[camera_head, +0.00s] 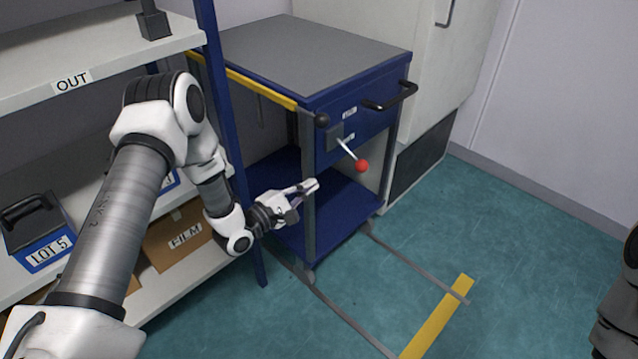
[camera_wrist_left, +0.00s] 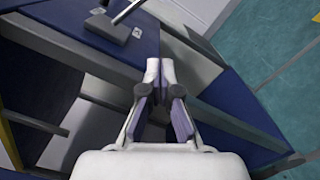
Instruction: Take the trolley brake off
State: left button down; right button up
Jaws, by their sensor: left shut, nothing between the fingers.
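The blue trolley (camera_head: 265,135) with a grey top stands against the back wall beside a white cabinet. Its brake lever (camera_head: 349,149) sticks out from a grey plate on the front, slanting down to the right and ending in a red ball knob (camera_head: 361,166). My left gripper (camera_head: 314,185) is shut and empty, in front of the trolley's front post, below and left of the red knob and apart from it. In the left wrist view its fingertips (camera_wrist_left: 160,72) lie close together, with the lever's plate (camera_wrist_left: 108,28) at upper left; the knob is out of that view.
A shelf (camera_head: 100,60) with an OUT label, a LOT 5 bin (camera_head: 38,232) and a FILM box (camera_head: 180,236) stands left. A yellow bar (camera_head: 262,88) with a black knob runs along the trolley's side. Floor rails lead to a yellow strip (camera_head: 437,318). The floor to the right is clear.

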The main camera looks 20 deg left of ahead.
aim_at(351, 154)
pick_arm(q)
jog(key=w+d+r+b, duration=0.2)
jog(key=w+d, duration=0.4)
jog(key=w, duration=0.1)
jog(key=shift+d, duration=0.35)
jog(key=shift+d+r+n+p, duration=0.2)
jog(key=shift+r+n+p, duration=0.2)
jog(key=shift+n, duration=0.2)
jog(key=r+p, duration=0.2)
jog(key=d+r+n+p, duration=0.1)
jog(key=p, duration=0.1)
jog(key=r+n+p, duration=0.1)
jog(key=r+p, duration=0.1)
jog(key=shift+s+d+r, duration=0.3)
jog(key=shift+s+r, duration=0.05)
jog(key=shift+r, duration=0.15)
dwell(0.7)
